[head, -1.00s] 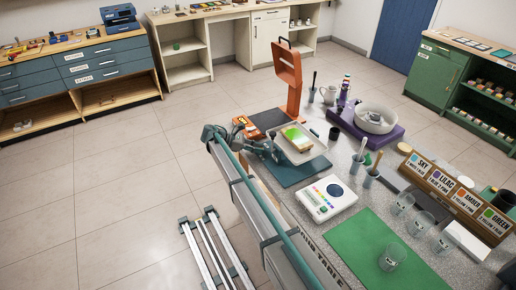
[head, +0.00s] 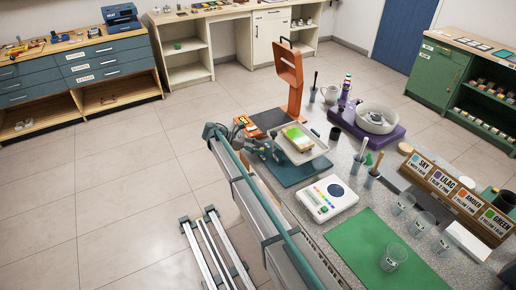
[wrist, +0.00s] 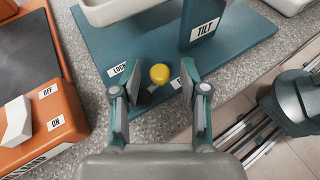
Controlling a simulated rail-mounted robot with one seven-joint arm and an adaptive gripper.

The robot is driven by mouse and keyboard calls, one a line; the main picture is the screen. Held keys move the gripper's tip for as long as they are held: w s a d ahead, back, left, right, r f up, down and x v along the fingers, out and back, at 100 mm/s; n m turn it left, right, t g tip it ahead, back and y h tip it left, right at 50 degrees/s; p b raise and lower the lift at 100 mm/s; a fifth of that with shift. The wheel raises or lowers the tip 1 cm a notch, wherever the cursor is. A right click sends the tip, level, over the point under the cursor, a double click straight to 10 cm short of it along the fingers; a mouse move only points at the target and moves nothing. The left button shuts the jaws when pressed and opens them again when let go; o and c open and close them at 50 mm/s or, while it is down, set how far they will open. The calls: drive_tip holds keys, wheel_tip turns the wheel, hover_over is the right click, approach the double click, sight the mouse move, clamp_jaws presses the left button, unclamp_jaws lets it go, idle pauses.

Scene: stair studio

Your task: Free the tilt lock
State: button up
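The tilt lock shows in the wrist view as a yellow round knob (wrist: 159,74) on a short dark stem, low on the teal base (wrist: 245,18). A LOCK label (wrist: 119,69) lies to its left. A label (wrist: 176,83) to its right is mostly hidden by a finger. Which side the lock is set to, I cannot tell. My gripper (wrist: 160,82) is open, with one finger on each side of the knob and visible gaps to it. In the head view my gripper (head: 270,150) is at the left edge of the teal base (head: 300,174); the knob is not discernible there.
A pale tray (head: 319,149) with a green-topped block (head: 298,138) sits above the base. An upright TILT plate (wrist: 208,22) stands to the right. An orange machine (wrist: 45,120) with an ON/OFF switch is to the left. A white keypad device (head: 328,198) stands in front.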

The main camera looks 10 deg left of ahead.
drive_tip(key=shift+a, duration=0.15)
drive_tip(key=v, duration=1.1)
drive_tip(key=shift+a+r, duration=0.15)
drive_tip(key=shift+a, duration=0.2)
drive_tip(key=s+d+f+m+g+y, duration=0.1)
drive_tip(key=s+d+f+m+y, duration=0.35)
drive_tip(key=s+d+f, duration=0.8)
drive_tip(key=s+d+f+m+g+y, duration=0.2)
drive_tip(key=s+d+f+m+y, duration=0.3)
drive_tip(key=s+d+f, duration=0.75)
drive_tip(key=s+d+f+m+g+y, duration=0.1)
drive_tip(key=s+d+f+m, duration=0.2)
drive_tip(key=s, duration=1)
drive_tip(key=s+d+f+m+g+y+b, duration=0.1)
drive_tip(key=s+d+f+m+g, duration=0.1)
drive_tip(key=s, duration=1.2)
drive_tip(key=s+d+f+m+g+y+b, duration=0.1)
drive_tip(key=s+d+f+m, duration=0.3)
drive_tip(key=s, duration=0.9)
drive_tip(key=d+f+g+y, duration=0.1)
drive_tip(key=d+f, duration=0.1)
drive_tip(key=d, duration=0.2)
